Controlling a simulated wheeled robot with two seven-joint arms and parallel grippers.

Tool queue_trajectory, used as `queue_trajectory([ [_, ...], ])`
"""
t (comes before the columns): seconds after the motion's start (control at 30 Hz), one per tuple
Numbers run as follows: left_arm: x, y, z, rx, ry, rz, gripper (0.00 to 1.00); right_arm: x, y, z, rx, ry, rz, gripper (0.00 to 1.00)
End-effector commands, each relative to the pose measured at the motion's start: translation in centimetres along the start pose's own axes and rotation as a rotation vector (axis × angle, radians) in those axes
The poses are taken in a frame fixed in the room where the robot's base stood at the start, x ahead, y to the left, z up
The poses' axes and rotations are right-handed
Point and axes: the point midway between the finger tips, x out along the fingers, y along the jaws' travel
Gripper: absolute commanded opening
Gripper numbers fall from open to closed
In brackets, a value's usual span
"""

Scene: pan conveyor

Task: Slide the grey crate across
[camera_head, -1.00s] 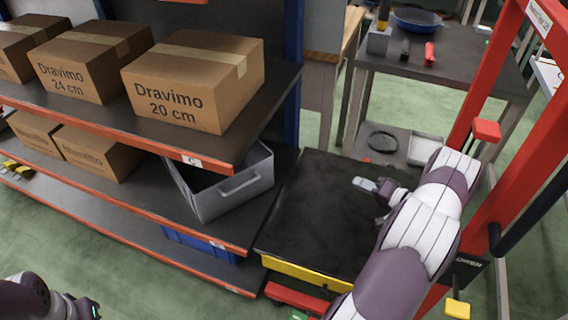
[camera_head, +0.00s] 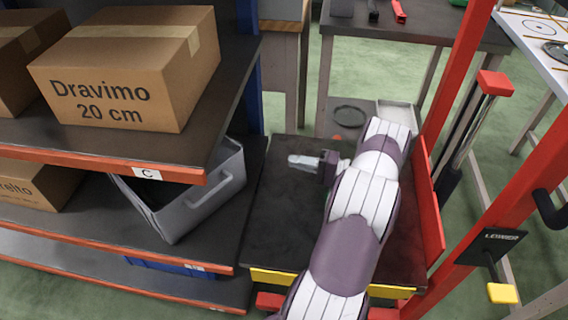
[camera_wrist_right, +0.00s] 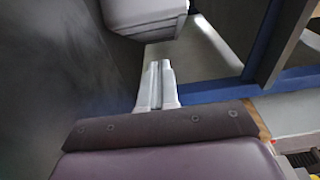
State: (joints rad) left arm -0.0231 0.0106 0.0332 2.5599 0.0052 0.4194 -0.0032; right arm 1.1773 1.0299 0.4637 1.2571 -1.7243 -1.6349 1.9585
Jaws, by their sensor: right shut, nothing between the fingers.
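The grey crate (camera_head: 193,198) sits tilted on the middle shelf, skewed toward the shelf's right end, its upper left partly hidden by the shelf above. My right gripper (camera_head: 291,160) is over the dark platform of the red lift, to the right of the crate and apart from it, its fingers pointing left. It is shut and empty. In the right wrist view its fingers (camera_wrist_right: 157,84) are together, and a grey body (camera_wrist_right: 145,12), likely the crate, shows beyond them. My left gripper is out of the head view.
The lift platform (camera_head: 262,225) with a yellow front edge adjoins the shelf's right end and is bare apart from my arm above it. A large Dravimo box (camera_head: 130,70) stands on the upper shelf. Red lift posts (camera_head: 520,185) rise at the right. A grey table (camera_head: 420,25) stands behind.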

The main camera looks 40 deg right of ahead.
Motion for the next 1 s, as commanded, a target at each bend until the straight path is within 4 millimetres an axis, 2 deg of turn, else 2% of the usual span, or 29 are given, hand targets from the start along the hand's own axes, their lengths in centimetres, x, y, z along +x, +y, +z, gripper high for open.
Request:
queue_trajectory([
  [0.3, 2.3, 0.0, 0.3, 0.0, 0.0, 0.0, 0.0, 7.0, 0.3, 0.0, -0.003, -0.003, 0.0, 0.0],
  [0.37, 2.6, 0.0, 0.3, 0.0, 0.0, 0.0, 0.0, 8.2, 0.3, 0.1, -0.002, -0.002, 0.001, 0.0],
  [0.4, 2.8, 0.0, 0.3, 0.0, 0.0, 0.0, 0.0, 8.6, 0.3, 0.7, 0.0, -0.001, 0.001, 0.0],
  [0.63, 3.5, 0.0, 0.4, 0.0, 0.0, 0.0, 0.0, 10.4, 0.1, 2.5, -0.002, 0.0, 0.0, 0.0],
  [1.0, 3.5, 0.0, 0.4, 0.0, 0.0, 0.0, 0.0, 10.6, 0.0, 2.8, -0.002, 0.001, 0.001, 0.0],
])
